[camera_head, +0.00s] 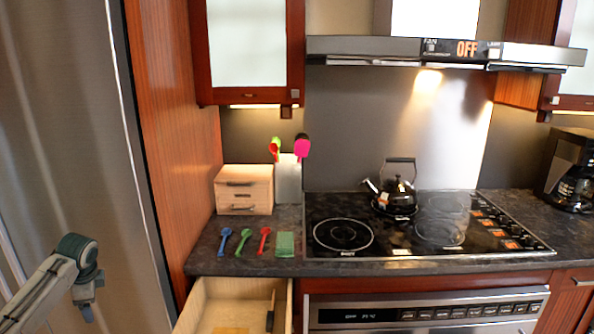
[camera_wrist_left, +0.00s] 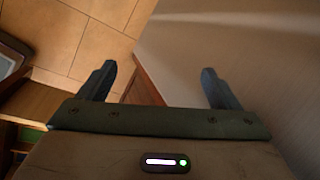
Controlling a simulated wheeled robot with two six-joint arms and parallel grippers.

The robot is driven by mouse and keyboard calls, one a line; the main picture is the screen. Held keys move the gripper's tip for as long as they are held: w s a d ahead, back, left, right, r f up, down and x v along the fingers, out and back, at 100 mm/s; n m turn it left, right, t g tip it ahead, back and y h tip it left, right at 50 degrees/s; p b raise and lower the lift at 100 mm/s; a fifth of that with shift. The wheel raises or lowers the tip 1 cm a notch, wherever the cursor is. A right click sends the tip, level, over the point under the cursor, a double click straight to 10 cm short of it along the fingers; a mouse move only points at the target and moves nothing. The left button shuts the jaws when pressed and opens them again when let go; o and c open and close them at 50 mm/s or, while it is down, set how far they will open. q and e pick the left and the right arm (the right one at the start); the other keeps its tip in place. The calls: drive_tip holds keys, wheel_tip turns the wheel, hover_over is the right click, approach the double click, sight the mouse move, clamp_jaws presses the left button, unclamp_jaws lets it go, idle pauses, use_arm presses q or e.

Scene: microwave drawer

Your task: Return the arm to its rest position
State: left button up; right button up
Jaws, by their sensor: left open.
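My left arm (camera_head: 50,275) comes in at the lower left corner of the head view, in front of the tall grey refrigerator. Its gripper (camera_head: 88,312) hangs down from the wrist, to the left of the open drawer and apart from it. In the left wrist view the gripper (camera_wrist_left: 158,86) is open. Its two dark fingers are wide apart with nothing between them. Past them are the tiled floor and a brown wooden edge. My right gripper is in neither view.
An open wooden drawer (camera_head: 205,309) juts out below the counter, with a dark-handled item inside. Blue, green and red spoons (camera_head: 244,240) lie on the counter near a small drawer box (camera_head: 244,190). A kettle (camera_head: 397,193) stands on the stove. The refrigerator (camera_head: 75,120) borders the left side.

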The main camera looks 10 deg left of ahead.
use_arm(q)
drive_tip(key=s+a+f+n+y, duration=0.2)
drive_tip(key=s+a+f+n, duration=0.3)
drive_tip(key=a+f, duration=0.65)
drive_tip(key=s+a+f+y, duration=0.1)
drive_tip(key=s+a+f, duration=0.4)
drive_tip(key=s, duration=0.5)
drive_tip(key=s+a+f+t+y, duration=0.1)
drive_tip(key=s+a+f+y, duration=0.1)
drive_tip(key=s+a+f, duration=0.6)
drive_tip(key=s+a+f+y, duration=0.1)
drive_tip(key=s+a+f, duration=0.15)
drive_tip(key=s, duration=0.95)
drive_tip(key=s+d+f+n+h, duration=0.15)
drive_tip(key=s+d+f, duration=0.25)
drive_tip(key=d+f, duration=0.9)
drive_tip(key=s+d+f+n+h, duration=0.1)
drive_tip(key=s+d+f+h, duration=0.2)
drive_tip(key=d+f, duration=0.95)
drive_tip(key=s+d+f+h, duration=0.1)
drive_tip(key=d+f, duration=0.2)
drive_tip(key=d, duration=1)
drive_tip(key=s+d+f+n+h, duration=0.1)
drive_tip(key=d+f+h, duration=0.1)
drive_tip(key=d, duration=1.1)
drive_tip(key=s+d+f+n+g+h, duration=0.1)
drive_tip(key=d+f, duration=0.3)
drive_tip(key=d, duration=0.9)
drive_tip(key=shift+s+d+f, duration=0.15)
drive_tip(key=shift+s, duration=0.15)
